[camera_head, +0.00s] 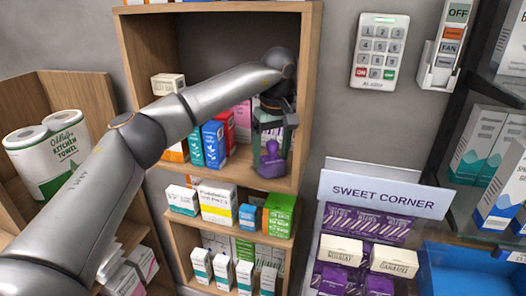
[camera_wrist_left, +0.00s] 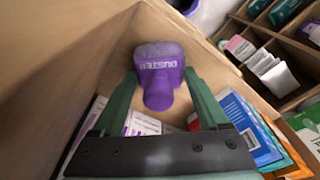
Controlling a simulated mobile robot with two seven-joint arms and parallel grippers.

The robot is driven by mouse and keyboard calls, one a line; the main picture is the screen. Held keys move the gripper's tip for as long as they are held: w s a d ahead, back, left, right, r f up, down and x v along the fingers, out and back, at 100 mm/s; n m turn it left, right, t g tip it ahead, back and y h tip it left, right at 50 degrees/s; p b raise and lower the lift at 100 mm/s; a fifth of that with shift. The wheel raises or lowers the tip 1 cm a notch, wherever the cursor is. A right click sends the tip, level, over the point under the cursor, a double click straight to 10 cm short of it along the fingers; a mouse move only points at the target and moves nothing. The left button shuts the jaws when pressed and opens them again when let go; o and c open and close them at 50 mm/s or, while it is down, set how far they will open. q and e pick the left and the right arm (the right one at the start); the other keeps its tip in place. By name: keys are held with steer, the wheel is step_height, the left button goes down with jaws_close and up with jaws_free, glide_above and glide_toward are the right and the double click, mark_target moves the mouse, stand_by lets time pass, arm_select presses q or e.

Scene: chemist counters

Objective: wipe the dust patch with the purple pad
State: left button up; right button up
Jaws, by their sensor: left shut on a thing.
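The purple pad (camera_head: 271,168), marked "DUSTER" in the left wrist view (camera_wrist_left: 158,70), has a round purple handle and a grey underside. My left gripper (camera_head: 271,146) reaches down into a wooden shelf bay and is shut on the pad's handle; its green fingers flank the handle in the left wrist view (camera_wrist_left: 160,84). The pad is low at the right end of the bay, at its shelf board (camera_head: 232,172). I cannot tell whether it presses on the board. I cannot make out a dust patch. My right gripper is not in view.
Blue boxes (camera_head: 213,144) and other cartons stand left of the pad. The bay's right side wall (camera_head: 307,100) is close to the gripper. Several cartons fill the shelf below. A "SWEET CORNER" sign (camera_head: 382,194) and purple packs stand at the right.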

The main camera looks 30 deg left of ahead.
arm_select(q)
steer(key=shift+w+d, duration=0.1)
steer(key=shift+d, duration=0.55)
glide_above(247, 166)
steer(key=shift+s+d+f, duration=0.1)
steer(key=shift+s+d, duration=0.2)
stand_by(0.4)
step_height(247, 166, up, 6)
stand_by(0.7)
